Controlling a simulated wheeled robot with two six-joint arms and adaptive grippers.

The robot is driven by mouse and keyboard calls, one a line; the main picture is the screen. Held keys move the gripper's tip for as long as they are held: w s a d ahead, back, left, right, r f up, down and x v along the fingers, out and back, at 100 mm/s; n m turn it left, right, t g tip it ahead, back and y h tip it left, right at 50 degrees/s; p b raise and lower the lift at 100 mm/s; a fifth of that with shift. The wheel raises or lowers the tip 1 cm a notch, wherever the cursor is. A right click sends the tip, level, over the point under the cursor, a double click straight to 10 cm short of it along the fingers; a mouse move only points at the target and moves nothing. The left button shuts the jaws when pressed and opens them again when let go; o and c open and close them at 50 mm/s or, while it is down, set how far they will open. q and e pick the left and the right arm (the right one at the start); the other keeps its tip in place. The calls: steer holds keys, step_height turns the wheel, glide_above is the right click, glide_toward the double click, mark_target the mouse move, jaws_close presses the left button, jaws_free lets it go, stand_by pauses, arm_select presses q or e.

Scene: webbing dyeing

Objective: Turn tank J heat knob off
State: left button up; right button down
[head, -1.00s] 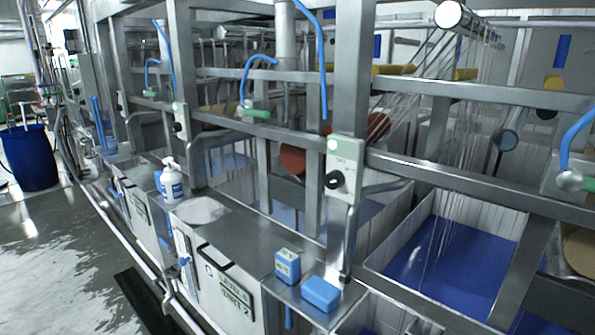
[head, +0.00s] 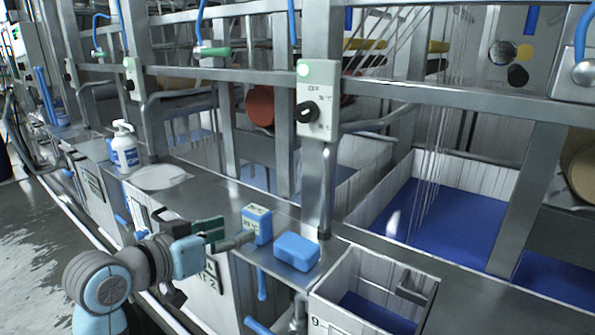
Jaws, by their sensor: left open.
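A black heat knob (head: 307,111) sits on a pale control box (head: 317,99) fixed to a steel post, with a lit green lamp above it and an "OFF" mark beside it. A second control box with a dark knob (head: 131,85) is on a post further left. I cannot read which box belongs to tank J. My left gripper (head: 232,234) is open and empty, low in front of the counter, below and left of the nearer knob and well apart from it. My right gripper is not in view.
A blue and white box (head: 257,224) stands by the left fingertips, and a blue block (head: 297,251) lies beside it. A white pump bottle (head: 125,149) stands on the steel counter at left. Steel rails cross in front of tanks with blue liquid (head: 450,217).

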mark_target(301, 114)
arm_select(q)
steer(key=d+r+m+h, duration=0.3)
steer(key=r+h, duration=0.1)
steer(key=r, duration=1.5)
steer(key=shift+t, duration=0.4)
steer(key=x, duration=0.4)
steer(key=p+x, duration=0.1)
steer(key=x, duration=0.3)
steer(key=d+x, duration=0.1)
steer(key=x, duration=0.3)
steer(key=shift+s+d+r, duration=0.1)
steer(key=shift+d+r, duration=0.1)
steer(key=shift+r, duration=0.15)
steer(key=shift+w+d, duration=0.25)
steer(key=shift+w, duration=0.1)
steer(key=c, duration=1.2)
